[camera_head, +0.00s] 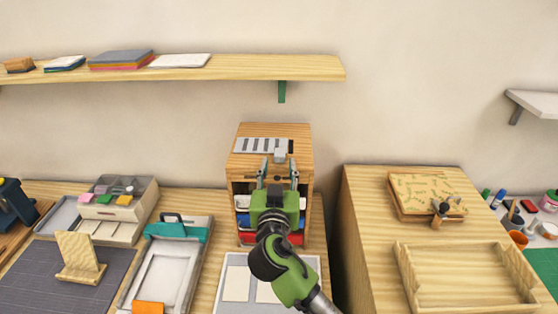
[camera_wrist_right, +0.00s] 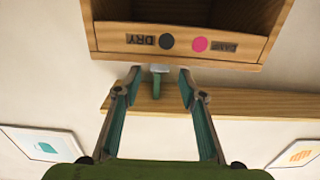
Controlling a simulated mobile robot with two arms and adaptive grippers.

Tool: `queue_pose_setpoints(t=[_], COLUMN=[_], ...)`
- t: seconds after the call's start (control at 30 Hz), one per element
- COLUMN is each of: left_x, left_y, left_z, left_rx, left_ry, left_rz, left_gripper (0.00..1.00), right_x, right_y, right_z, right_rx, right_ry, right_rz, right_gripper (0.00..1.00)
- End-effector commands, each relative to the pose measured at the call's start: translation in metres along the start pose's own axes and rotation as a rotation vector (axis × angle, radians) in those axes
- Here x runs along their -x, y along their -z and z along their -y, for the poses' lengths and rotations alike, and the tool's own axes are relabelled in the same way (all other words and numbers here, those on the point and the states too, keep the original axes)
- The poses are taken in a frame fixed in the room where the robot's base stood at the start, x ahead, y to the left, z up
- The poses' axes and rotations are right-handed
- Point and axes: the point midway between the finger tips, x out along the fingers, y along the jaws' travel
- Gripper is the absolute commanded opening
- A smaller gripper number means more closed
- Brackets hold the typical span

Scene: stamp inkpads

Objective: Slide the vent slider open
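The vent slider is a slotted pale plate (camera_head: 258,145) on top of the small wooden cabinet (camera_head: 304,160), with a grey knob (camera_head: 280,155) near its right end. A dark gap shows beside the plate's right end. My right gripper (camera_head: 278,176) is open, its two fingers pointing at the cabinet top on either side of the knob's line. In the right wrist view, which is upside down, the fingers (camera_wrist_right: 158,72) are apart with a small grey piece, probably the knob, between their tips. I cannot tell whether they touch it. My left gripper is out of view.
The cabinet front bears a label strip (camera_wrist_right: 185,43) with black and pink dots. A wooden shelf (camera_head: 240,68) hangs above and behind. A drawer box (camera_head: 118,210) and a teal-clamped frame (camera_head: 168,270) stand left; a wooden side table (camera_head: 375,245) with a tray stands right.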

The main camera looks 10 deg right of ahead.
Motion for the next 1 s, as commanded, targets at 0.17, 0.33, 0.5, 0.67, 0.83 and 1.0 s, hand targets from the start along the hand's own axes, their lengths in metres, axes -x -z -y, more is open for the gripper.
queue_pose_setpoints(t=[0.17,0.33,0.5,0.67,0.83,1.0], left_x=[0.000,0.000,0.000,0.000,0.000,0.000], left_y=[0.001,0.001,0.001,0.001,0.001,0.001], left_z=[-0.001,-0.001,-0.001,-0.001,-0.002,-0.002], left_rx=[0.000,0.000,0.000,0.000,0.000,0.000], left_ry=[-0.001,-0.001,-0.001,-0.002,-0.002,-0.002], left_rz=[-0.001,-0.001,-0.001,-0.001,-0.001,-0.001], left_gripper=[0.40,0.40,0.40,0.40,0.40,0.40], right_x=[0.041,0.068,0.081,0.083,0.083,0.083], right_y=[-0.002,-0.002,-0.001,0.000,0.000,0.000], right_z=[0.001,0.001,0.000,0.000,0.000,0.000], right_rx=[-0.002,0.000,0.000,0.001,0.001,0.001], right_ry=[0.002,0.001,0.000,-0.001,-0.001,-0.001], right_rz=[0.004,0.004,0.002,0.000,0.001,0.001], right_gripper=[0.38,0.38,0.38,0.38,0.38,0.38])
